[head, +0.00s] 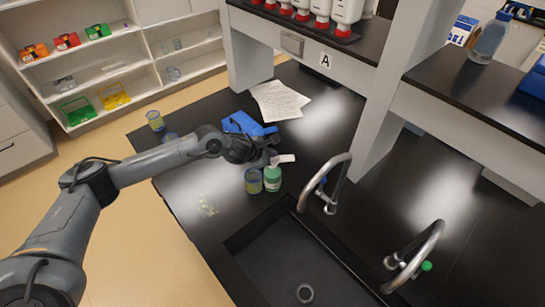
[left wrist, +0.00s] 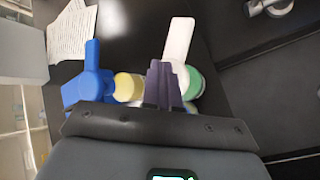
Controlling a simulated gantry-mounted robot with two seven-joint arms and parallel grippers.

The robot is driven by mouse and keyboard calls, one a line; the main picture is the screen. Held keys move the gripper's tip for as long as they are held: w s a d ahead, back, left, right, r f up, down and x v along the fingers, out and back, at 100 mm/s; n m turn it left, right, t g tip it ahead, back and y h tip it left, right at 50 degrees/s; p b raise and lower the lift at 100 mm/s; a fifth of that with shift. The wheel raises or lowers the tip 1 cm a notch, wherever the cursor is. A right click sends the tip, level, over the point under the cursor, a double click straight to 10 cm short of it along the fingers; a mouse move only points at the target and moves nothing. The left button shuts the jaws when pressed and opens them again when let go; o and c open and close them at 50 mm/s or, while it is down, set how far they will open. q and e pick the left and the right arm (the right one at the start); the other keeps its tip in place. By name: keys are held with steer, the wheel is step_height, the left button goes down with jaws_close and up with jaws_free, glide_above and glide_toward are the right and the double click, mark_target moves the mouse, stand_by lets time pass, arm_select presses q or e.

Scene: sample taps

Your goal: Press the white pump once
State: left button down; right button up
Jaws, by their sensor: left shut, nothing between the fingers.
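My left gripper (head: 264,152) is shut and empty, close beside and above the pump head. In the left wrist view the dark closed fingers (left wrist: 163,82) overlap the near part of the white pump (left wrist: 180,38) and the green bottle (left wrist: 194,82). I cannot tell whether they touch the pump. My right gripper is not in view.
A blue object (head: 243,122) and papers (head: 279,101) lie behind. Another cup (head: 155,121) stands near the counter's left edge.

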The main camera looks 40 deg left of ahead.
arm_select(q)
steer(key=shift+f, duration=0.35)
steer(key=shift+r, duration=0.2)
steer(key=shift+s+r+p, duration=0.15)
steer(key=shift+r+p, duration=0.45)
steer(key=shift+r, duration=0.55)
steer(key=shift+r, duration=0.1)
steer(key=shift+r, duration=0.2)
steer(key=shift+r+p, duration=1.45)
steer(key=shift+r, duration=0.8)
